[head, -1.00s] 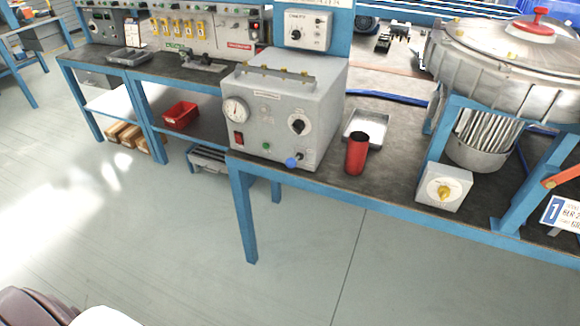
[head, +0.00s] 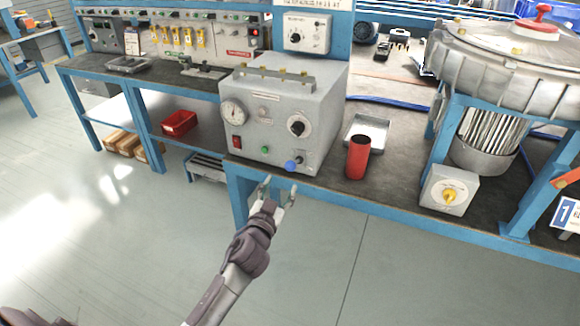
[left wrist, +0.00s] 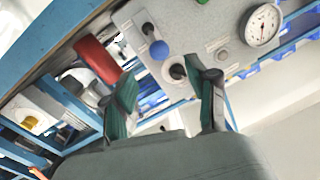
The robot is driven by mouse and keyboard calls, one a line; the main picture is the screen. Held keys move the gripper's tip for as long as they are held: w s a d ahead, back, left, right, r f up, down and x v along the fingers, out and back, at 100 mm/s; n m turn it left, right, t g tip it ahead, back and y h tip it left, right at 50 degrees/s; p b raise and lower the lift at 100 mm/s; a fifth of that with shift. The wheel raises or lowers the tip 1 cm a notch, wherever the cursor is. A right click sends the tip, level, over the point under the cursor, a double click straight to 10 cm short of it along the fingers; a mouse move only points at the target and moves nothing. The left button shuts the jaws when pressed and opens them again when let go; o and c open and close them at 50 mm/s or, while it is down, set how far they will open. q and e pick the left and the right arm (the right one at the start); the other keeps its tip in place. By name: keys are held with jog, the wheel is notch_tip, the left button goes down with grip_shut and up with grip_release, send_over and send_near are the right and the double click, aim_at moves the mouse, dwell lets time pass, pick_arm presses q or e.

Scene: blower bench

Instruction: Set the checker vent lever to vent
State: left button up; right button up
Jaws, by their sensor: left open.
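The checker is a grey box (head: 285,110) at the front edge of the bench, with a dial gauge (head: 233,113) on its face. Its lever with a blue ball end (head: 290,165) is at the lower right of that face. My left gripper (head: 278,190) is open and empty, in front of and just below the lever, apart from it. In the left wrist view, the blue ball (left wrist: 159,49) lies just beyond the gap between the open fingers (left wrist: 162,82). The lever's markings are too small to read. My right gripper is not in view.
A red cup (head: 358,158) stands right of the checker, before a metal tray (head: 367,132). A black selector knob (head: 298,126) and a green button (head: 265,149) are near the lever. A box with a yellow knob (head: 449,194) is farther right. The floor in front is clear.

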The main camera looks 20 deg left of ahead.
aim_at(289, 170)
pick_arm(q)
jog(key=w, duration=0.6)
jog(key=w+a, duration=0.1)
jog(key=w, duration=0.2)
jog(key=shift+w+f, duration=0.1)
jog(key=shift+w, duration=0.25)
jog(key=shift+c, duration=0.3)
grip_shut()
